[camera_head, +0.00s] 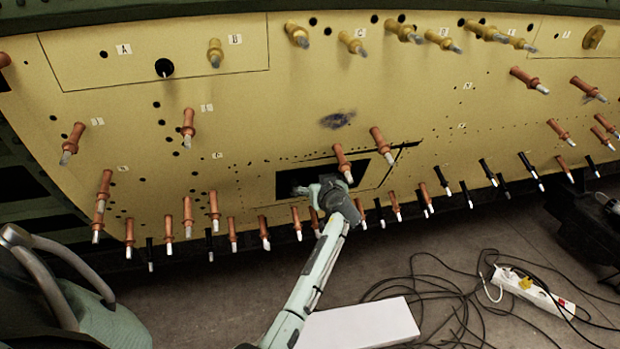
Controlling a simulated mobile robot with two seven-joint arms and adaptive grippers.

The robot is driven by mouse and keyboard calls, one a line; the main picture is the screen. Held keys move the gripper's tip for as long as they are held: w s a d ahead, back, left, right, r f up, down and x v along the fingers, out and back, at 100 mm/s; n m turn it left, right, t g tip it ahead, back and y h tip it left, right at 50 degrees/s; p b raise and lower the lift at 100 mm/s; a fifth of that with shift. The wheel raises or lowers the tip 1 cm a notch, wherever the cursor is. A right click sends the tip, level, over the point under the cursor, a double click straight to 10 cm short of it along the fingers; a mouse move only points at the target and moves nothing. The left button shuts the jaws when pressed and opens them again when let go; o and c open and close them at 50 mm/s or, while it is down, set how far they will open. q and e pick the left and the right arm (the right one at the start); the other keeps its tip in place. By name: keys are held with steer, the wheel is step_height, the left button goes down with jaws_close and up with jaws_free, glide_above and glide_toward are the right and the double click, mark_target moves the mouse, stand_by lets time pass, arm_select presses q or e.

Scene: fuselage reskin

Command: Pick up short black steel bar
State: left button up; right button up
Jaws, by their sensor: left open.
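My left gripper (303,190) is at the dark rectangular opening (285,183) in the yellow fuselage skin panel (290,110). Its arm reaches up from the bottom of the view. The gripper is open; its fingers are small and partly lost against the dark opening, and nothing is clearly seen between them. I cannot clearly make out a short black steel bar. A thin dark strip (405,145) lies at the upper right of the opening, but I cannot tell whether it is the bar. My right gripper is not in view.
Several copper-coloured fasteners (342,160) stick out around the opening, with black ones (487,171) along the lower edge and yellow ones (297,34) above. On the floor lie a white box (360,323), tangled black cables (440,290) and a power strip (535,291).

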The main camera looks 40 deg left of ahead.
arm_select(q)
steer(key=shift+c, duration=0.7)
steer(key=c, duration=1.4)
steer(key=shift+r, duration=0.1)
steer(key=shift+c, duration=0.4)
steer(key=shift+w+a+r, duration=0.1)
steer(key=shift+r, duration=0.05)
